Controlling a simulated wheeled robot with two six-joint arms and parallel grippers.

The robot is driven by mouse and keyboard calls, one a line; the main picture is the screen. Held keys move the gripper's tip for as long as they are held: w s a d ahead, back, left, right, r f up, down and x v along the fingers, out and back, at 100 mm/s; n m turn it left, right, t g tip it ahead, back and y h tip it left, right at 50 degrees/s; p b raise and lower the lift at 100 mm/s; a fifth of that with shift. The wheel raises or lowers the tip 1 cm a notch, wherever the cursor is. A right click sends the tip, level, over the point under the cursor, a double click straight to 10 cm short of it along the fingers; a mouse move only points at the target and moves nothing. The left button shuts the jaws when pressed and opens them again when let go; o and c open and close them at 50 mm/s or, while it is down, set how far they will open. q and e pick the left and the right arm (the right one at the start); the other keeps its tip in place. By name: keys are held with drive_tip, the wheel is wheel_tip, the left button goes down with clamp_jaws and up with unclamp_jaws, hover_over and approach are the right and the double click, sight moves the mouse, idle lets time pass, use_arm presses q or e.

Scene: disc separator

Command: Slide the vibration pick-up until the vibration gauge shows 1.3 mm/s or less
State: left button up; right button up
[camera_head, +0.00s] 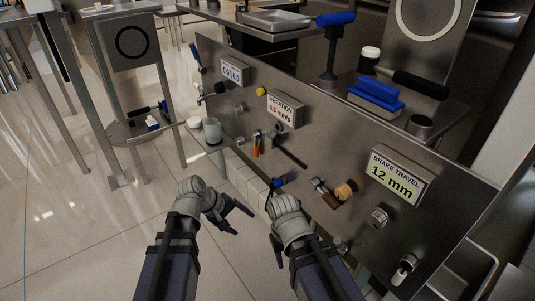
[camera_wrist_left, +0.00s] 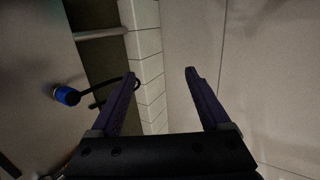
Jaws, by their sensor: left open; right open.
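The vibration gauge (camera_head: 281,108) on the steel panel shows red digits that look like 4.5 or 6.5 mm/s; the first digit is blurred. Below it a dark bar (camera_head: 291,151) runs slantwise on the panel, beside orange-handled parts (camera_head: 257,145). A blue-ended cylinder with a black curved piece (camera_head: 279,183) sits lower; it also shows in the left wrist view (camera_wrist_left: 66,95). I cannot tell which is the pick-up. My left gripper (camera_head: 240,220) is open and empty, in front of the panel; its fingers show in the left wrist view (camera_wrist_left: 161,76). My right gripper (camera_head: 273,228) is open, close to the panel.
The panel also carries a brake travel display (camera_head: 395,178) reading 12 mm, a wooden knob (camera_head: 344,190) and metal knobs (camera_head: 379,217). A cup (camera_head: 212,131) stands on a small ledge at left. The tiled floor left of my arms is clear.

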use_arm(q)
drive_tip(key=w+d+r+n+t+h, duration=0.35)
drive_tip(key=w+r+n+h, duration=0.2)
drive_tip(key=r+n, duration=0.25)
drive_tip(key=n+t+h, duration=0.4)
drive_tip(key=n+t, duration=0.1)
drive_tip(key=n, duration=0.5)
approach(268, 141)
drive_tip(key=x, duration=0.2)
drive_tip(key=shift+g+y, duration=0.25)
drive_tip(key=shift+r+x, duration=0.15)
drive_tip(key=shift+x, duration=1.85)
drive_tip(key=shift+r+x, duration=0.2)
drive_tip(key=shift+x, duration=1.75)
clamp_jaws()
